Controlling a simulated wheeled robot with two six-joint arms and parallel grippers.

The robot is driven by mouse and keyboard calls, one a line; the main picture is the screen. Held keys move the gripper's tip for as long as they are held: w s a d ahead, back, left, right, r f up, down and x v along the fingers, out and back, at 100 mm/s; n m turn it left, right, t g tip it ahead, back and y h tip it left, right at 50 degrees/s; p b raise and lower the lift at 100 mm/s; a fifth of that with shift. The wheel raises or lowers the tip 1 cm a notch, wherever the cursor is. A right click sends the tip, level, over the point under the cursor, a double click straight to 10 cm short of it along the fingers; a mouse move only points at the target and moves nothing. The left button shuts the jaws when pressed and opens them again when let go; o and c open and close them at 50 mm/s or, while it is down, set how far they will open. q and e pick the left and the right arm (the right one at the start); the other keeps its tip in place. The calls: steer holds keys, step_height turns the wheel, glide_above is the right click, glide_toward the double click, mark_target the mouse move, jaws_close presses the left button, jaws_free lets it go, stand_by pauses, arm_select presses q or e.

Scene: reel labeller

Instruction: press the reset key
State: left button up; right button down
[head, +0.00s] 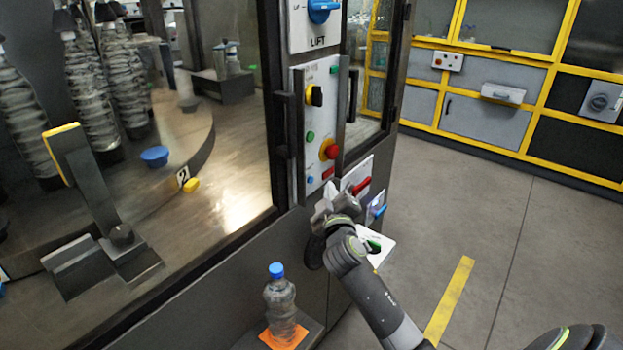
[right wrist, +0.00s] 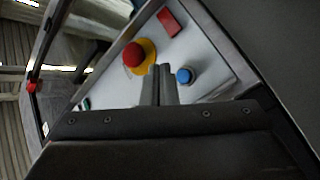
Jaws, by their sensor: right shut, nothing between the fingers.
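The control panel (head: 321,118) is a pale upright plate on the machine's dark post. Low on it is a small round blue button (head: 310,180), likely the reset key, though I cannot read its label. In the right wrist view the blue button (right wrist: 184,75) sits just right of my right gripper's fingertips (right wrist: 161,70). The fingers are shut and empty, pointing at the panel, and I cannot tell whether they touch it. In the head view my right gripper (head: 328,197) is at the panel's lower end. My left gripper is not in view.
A red mushroom button on a yellow ring (right wrist: 134,56) is left of the fingertips, with a red rectangle (right wrist: 168,22) above. A green button (head: 310,136) and black selector (head: 315,95) are higher. Red-handled (head: 361,185) and blue-handled (head: 380,211) parts stand right. A bottle (head: 281,296) stands below.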

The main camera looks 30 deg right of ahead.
steer(key=shift+s+d, duration=0.25)
steer(key=shift+s, duration=0.35)
steer(key=shift+s+d, duration=0.2)
steer(key=shift+s, duration=0.4)
step_height(320, 180, down, 20)
steer(key=s+r+g+y, duration=0.1)
steer(key=s+g+y, duration=0.1)
steer(key=g, duration=0.2)
steer(key=s+f+m+g+y, duration=0.1)
steer(key=s+f+g, duration=0.1)
steer(key=s+f, duration=0.4)
steer(key=s+f+g, duration=0.1)
steer(key=s+f, duration=0.2)
steer(key=f, duration=0.6)
steer(key=s+f+m+g+y, duration=0.1)
steer(key=s+f+g, duration=0.1)
steer(key=s+f, duration=0.4)
steer(key=s+a+f+m+g, duration=0.1)
steer(key=s+a+f+g, duration=0.1)
steer(key=s+f, duration=0.4)
steer(key=s+a+f+m+g+y, duration=0.1)
steer(key=s+f, duration=0.6)
steer(key=s, duration=1)
steer(key=s+a+f+m+g+y, duration=0.1)
steer(key=s+a+f+g, duration=0.3)
steer(key=s, duration=0.7)
step_height(320, 180, down, 3)
steer(key=shift+s+r+m, duration=0.1)
steer(key=shift+s+m, duration=0.05)
steer(key=shift+m, duration=0.25)
